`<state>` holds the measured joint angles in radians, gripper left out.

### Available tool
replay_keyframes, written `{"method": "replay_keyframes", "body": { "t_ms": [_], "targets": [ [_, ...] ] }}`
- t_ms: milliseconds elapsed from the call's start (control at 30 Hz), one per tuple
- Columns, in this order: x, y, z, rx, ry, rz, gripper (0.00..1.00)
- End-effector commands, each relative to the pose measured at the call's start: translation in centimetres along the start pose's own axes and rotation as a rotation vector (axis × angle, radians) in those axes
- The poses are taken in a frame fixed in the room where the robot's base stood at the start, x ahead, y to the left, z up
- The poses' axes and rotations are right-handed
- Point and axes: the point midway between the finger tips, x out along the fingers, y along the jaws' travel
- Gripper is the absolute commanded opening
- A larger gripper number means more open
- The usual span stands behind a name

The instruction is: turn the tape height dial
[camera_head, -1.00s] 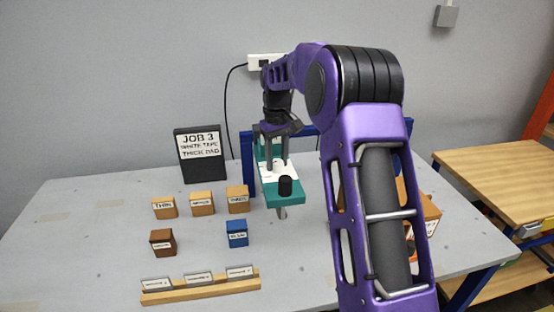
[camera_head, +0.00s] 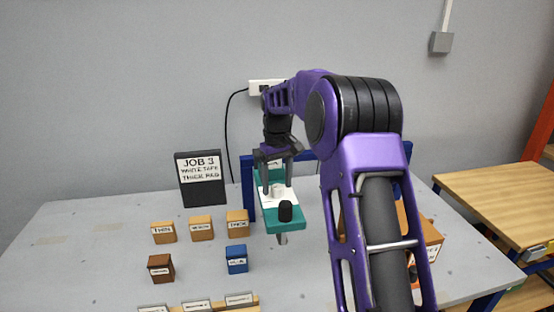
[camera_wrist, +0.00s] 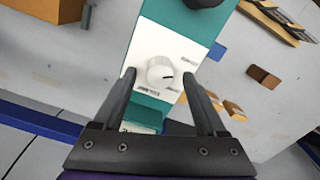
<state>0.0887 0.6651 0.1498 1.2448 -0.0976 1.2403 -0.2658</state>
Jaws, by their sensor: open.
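The tape height dial (camera_wrist: 160,72) is a round white knob with a dark pointer line. It sits on a white labelled plate (camera_wrist: 172,45) on the teal plotter head (camera_wrist: 190,20). In the head view the teal head (camera_head: 283,221) shows the white dial (camera_head: 278,189) behind a black knob (camera_head: 285,211). My gripper (camera_wrist: 165,80) is open, with one finger on each side of the dial in the wrist view. The fingers look apart from the dial; their exact height over it is hard to tell. My gripper also shows in the head view (camera_head: 277,180).
A black sign (camera_head: 201,179) reads JOB 3, white tape. Several wooden blocks, a blue block (camera_head: 237,259) and a brown block (camera_head: 160,267) stand left of the plotter. A blue frame (camera_head: 248,190) rises behind the head. The table's left side is clear.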

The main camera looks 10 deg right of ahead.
Motion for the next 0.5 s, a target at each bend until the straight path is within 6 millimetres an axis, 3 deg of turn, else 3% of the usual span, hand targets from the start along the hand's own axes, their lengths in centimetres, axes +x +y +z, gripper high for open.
{"method": "replay_keyframes", "body": {
  "t_ms": [500],
  "targets": [
    [-11.8, 0.0, -0.1, 0.000, 0.008, 0.002, 0.74]
  ]
}}
